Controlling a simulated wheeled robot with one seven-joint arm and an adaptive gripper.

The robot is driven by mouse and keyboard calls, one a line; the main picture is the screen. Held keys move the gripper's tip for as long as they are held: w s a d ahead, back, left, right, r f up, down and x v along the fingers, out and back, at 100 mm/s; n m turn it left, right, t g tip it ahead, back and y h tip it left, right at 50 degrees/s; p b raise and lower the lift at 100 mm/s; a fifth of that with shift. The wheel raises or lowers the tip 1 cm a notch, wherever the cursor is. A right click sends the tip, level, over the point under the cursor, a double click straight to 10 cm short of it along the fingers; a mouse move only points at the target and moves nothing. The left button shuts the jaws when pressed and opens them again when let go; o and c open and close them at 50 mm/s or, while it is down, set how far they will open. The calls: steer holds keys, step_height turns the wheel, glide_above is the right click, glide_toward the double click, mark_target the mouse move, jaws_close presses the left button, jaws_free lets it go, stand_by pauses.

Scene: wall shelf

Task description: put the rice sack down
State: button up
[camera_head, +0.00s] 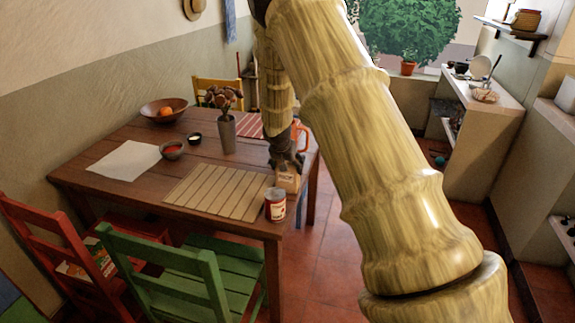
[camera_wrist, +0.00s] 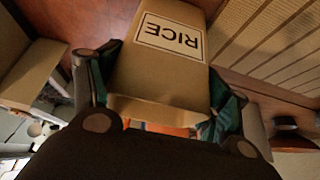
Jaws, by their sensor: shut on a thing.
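The rice sack is a tan, box-like pack with a "RICE" label. In the head view the rice sack (camera_head: 288,180) is at the right edge of the wooden table (camera_head: 150,206), beside the slatted mat. In the wrist view the rice sack (camera_wrist: 165,62) fills the upper middle, its label upside down. My gripper (camera_head: 286,160) is shut on the rice sack from above; in the wrist view its fingers (camera_wrist: 160,88) press on both sides. I cannot tell whether the sack's bottom touches the table.
A red-labelled can (camera_head: 275,204) stands near the sack at the front right table corner. A slatted mat (camera_head: 218,190) lies left of it. Chairs (camera_head: 180,270) stand in front.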

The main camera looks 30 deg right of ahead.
steer(key=shift+f, duration=0.1)
steer(key=o, duration=1.8)
steer(key=shift+c, duration=0.2)
steer(key=b+v, duration=0.1)
steer(key=v, duration=1.1)
